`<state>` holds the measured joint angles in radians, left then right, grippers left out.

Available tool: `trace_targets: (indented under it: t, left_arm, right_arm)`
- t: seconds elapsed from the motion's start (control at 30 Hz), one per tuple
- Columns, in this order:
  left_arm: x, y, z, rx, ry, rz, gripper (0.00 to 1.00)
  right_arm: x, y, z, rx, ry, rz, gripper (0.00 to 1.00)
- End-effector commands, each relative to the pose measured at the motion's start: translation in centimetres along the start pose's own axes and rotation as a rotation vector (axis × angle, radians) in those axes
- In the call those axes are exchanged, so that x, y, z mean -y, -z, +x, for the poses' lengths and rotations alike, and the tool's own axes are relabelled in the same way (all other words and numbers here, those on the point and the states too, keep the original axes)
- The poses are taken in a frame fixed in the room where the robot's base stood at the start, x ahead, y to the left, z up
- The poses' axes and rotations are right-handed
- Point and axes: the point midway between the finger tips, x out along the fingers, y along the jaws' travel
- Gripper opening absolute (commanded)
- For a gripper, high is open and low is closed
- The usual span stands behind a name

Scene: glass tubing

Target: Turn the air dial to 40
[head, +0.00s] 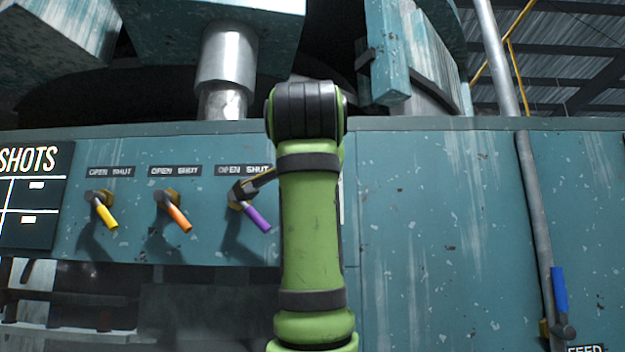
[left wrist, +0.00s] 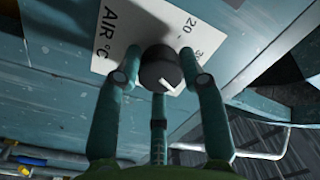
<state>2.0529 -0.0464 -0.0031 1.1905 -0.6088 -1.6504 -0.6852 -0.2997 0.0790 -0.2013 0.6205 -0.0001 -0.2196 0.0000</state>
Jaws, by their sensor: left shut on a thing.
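The air dial (left wrist: 160,68) is a dark round knob with a white pointer mark, seen in the left wrist view. It sits on a white plate (left wrist: 122,32) lettered "AIR °C", with 20 and what looks like 30 readable. The mark points towards the lower right of that picture; other scale numbers are hidden, so I cannot read the exact setting. My left gripper (left wrist: 164,72) has its dark green fingers around the knob and is shut on it. In the head view a green arm of mine covers the dial. My right gripper is not in view.
Yellow (head: 106,217), orange (head: 180,219) and purple (head: 257,219) valve handles stick out of the teal panel (head: 440,220) left of my arm. A blue-handled lever (head: 559,290) and pipe stand at right. A dark "SHOTS" board (head: 30,215) is at far left.

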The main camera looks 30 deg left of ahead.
Motion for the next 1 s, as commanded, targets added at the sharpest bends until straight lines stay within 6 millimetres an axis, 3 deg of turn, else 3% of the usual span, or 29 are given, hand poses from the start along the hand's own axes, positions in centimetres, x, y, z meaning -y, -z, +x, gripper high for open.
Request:
trace_targets:
  t: [0.13,0.17,0.2,0.23,0.67,1.0]
  left_arm:
    - [0.3,0.3,-0.1,-0.011,0.008,-0.003,0.08]
    - [0.3,0.3,-0.1,-0.011,0.008,-0.003,0.45]
    - [0.3,0.3,-0.1,-0.010,0.008,-0.003,0.61]
    - [0.3,0.3,-0.1,-0.010,0.007,-0.003,0.64]
    - [0.1,0.1,-0.9,-0.005,0.005,-0.002,0.64]
    - [0.2,0.2,-7.6,-0.010,0.006,-0.003,0.64]
  right_arm:
    - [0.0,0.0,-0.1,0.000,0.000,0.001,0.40]
    - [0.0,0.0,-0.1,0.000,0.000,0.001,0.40]
    - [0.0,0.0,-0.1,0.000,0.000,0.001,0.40]
    - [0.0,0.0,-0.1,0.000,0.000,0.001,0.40]
    - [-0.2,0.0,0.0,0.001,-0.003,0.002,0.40]
    - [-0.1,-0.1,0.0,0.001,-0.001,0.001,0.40]
